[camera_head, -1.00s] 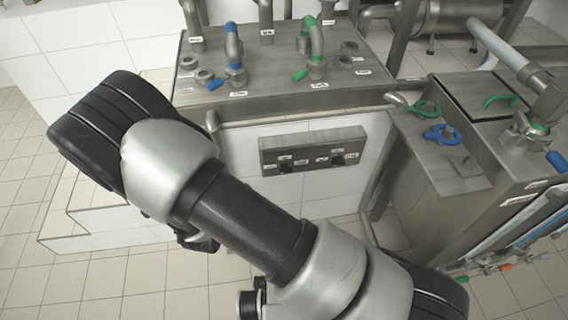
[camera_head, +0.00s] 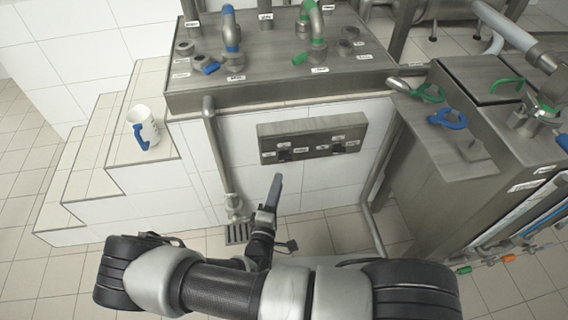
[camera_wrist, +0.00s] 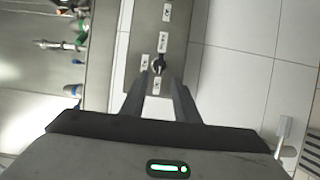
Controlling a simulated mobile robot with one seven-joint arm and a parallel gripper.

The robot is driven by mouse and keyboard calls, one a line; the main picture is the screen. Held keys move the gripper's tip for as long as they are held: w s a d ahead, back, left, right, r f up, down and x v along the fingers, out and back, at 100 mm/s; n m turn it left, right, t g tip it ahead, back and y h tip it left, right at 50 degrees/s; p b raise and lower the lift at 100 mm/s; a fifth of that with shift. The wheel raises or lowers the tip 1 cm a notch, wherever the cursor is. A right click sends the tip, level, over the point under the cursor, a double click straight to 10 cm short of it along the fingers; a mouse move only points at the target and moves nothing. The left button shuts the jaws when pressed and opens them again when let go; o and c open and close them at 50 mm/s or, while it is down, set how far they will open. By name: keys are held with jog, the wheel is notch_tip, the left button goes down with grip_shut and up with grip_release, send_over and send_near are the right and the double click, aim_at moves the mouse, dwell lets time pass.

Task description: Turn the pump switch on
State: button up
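The switch panel (camera_head: 312,125), a grey metal box with white labels, is on the white tiled wall below the metal tank top. It has two dark knobs: a left knob (camera_head: 284,155) and a right knob (camera_head: 338,148). I cannot read which is the pump switch. My gripper (camera_head: 277,182) points up at the panel from just below the left knob, apparently apart from it. In the wrist view, one dark knob (camera_wrist: 158,66) with labels around it lies ahead, between my gripper's (camera_wrist: 158,88) two spread fingers. The gripper is open and empty.
A vertical pipe (camera_head: 215,150) runs down left of the panel to a floor drain (camera_head: 238,236). A metal cabinet (camera_head: 435,160) with green and blue handles stands at right.

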aim_at(285, 160)
jog(key=b+x, duration=0.1)
jog(key=x, duration=0.8)
jog(key=shift+w+d, duration=0.1)
jog(key=shift+w, duration=0.2)
jog(key=shift+c, duration=0.4)
grip_shut()
